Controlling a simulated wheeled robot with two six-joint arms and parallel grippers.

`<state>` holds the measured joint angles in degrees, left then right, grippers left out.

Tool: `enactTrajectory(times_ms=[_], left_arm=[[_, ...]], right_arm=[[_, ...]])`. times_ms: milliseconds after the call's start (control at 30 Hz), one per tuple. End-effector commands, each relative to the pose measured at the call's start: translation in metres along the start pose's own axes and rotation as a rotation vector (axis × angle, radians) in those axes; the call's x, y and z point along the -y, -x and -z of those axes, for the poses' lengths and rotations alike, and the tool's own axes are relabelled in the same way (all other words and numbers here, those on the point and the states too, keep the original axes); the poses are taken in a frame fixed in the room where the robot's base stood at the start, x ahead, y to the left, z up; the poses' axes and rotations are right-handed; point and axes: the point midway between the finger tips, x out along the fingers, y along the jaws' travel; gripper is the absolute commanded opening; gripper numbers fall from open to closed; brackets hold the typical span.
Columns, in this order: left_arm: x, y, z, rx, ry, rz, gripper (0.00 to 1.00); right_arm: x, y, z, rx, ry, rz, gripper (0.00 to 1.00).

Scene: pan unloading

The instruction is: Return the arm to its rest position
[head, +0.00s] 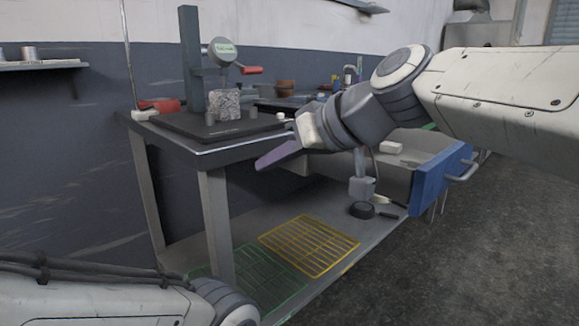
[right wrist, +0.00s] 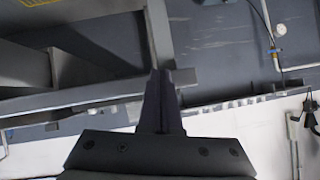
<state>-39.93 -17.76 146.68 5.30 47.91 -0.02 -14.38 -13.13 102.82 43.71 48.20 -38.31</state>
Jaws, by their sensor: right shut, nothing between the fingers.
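My right arm comes in from the right in the head view, and its gripper (head: 262,163) hangs in front of the workbench (head: 185,143). The fingers are shut with nothing between them, and they point left and slightly down. In the right wrist view the shut fingers (right wrist: 160,78) stand upright in the middle, with no object at their tips. My left arm shows only as a link and a joint at the bottom left of the head view. Its gripper is out of the picture.
A stand with a dial (head: 222,51) and a speckled grey block (head: 225,104) are on the bench. A blue-fronted drawer (head: 432,185) stands open below my right arm. The lower shelf bears yellow (head: 309,245) and green (head: 262,279) grids and a round black object (head: 362,210). Floor at right is clear.

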Motion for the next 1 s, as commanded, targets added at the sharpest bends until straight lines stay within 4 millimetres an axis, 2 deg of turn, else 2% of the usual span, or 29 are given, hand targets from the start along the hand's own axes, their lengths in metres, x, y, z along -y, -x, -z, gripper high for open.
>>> enactTrajectory(times_ms=[133, 200, 267, 300, 400, 600, 667, 867, 1000], left_arm=[[-0.001, 0.019, 0.001, 0.0, 0.0, 0.0, 0.5], [-0.002, 0.027, 0.002, 0.0, 0.0, 0.0, 0.5], [-0.002, 0.033, 0.002, 0.0, 0.0, 0.0, 0.5], [-0.003, 0.036, 0.002, 0.0, 0.0, 0.0, 0.5], [-0.003, 0.043, 0.002, 0.0, 0.0, 0.0, 0.5], [-0.004, 0.057, 0.003, 0.0, 0.0, 0.0, 0.5], [-0.006, 0.079, 0.004, 0.001, 0.0, 0.0, 0.5], [-0.009, 0.127, 0.007, -0.001, 0.0, 0.0, 0.5], [-0.012, 0.171, 0.009, 0.0, 0.0, 0.0, 0.5]], right_arm=[[0.023, -0.022, -0.086, 0.258, -0.058, 0.0, 0.0], [0.031, -0.025, -0.137, 0.396, -0.075, -0.019, 0.0], [0.036, -0.022, -0.177, 0.502, -0.079, -0.042, 0.0], [0.038, -0.018, -0.201, 0.566, -0.079, -0.06, 0.0], [0.041, -0.004, -0.255, 0.706, -0.064, -0.106, 0.0], [0.034, 0.038, -0.341, 0.932, 0.005, -0.212, 0.0], [0.039, 0.047, -0.317, 0.916, -0.006, -0.212, 0.0], [0.051, 0.072, -0.277, 0.914, -0.008, -0.211, 0.0], [0.061, 0.096, -0.241, 0.914, -0.009, -0.211, 0.0]])
